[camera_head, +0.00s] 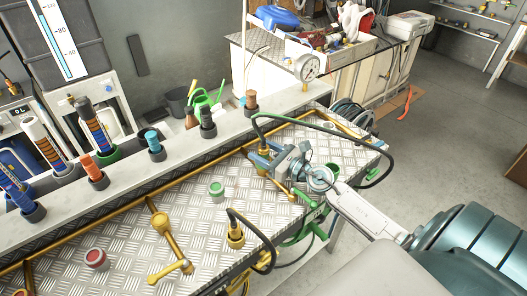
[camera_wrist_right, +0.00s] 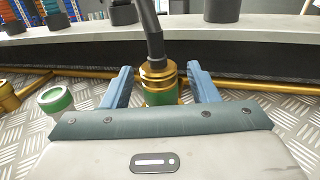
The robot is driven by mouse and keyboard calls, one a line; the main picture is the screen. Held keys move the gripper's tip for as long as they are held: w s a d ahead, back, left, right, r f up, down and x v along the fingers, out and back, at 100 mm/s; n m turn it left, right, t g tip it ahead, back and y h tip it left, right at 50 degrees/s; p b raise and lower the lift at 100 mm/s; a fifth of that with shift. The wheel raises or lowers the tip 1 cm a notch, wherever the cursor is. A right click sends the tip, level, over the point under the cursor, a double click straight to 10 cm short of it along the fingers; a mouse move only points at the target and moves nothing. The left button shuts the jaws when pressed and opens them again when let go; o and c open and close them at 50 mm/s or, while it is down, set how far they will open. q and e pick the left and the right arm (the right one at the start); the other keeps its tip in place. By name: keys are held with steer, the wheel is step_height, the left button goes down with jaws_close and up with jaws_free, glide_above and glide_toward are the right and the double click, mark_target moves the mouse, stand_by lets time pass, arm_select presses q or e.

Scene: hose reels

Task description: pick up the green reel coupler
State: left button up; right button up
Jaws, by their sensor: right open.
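The green reel coupler (camera_wrist_right: 158,76) is a brass fitting with a green band and a black hose rising from its top. It stands upright on the tread-plate top, between the two blue fingers of my right gripper (camera_wrist_right: 159,72) in the right wrist view. The fingers are open, with a gap visible on each side. In the head view the right gripper (camera_head: 266,160) is around the coupler (camera_head: 263,152), partly hiding it. My left gripper is not in view.
A second brass coupler with a hose (camera_head: 235,235) stands nearer the front. A green-rimmed cap (camera_head: 216,189) and a red-rimmed cap (camera_head: 96,258) sit on the plate. Brass pipes (camera_head: 168,230) cross it. A raised ledge (camera_head: 180,152) with several holders runs behind.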

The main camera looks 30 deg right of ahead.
steer(key=c, duration=1.1)
steer(key=shift+c, duration=0.2)
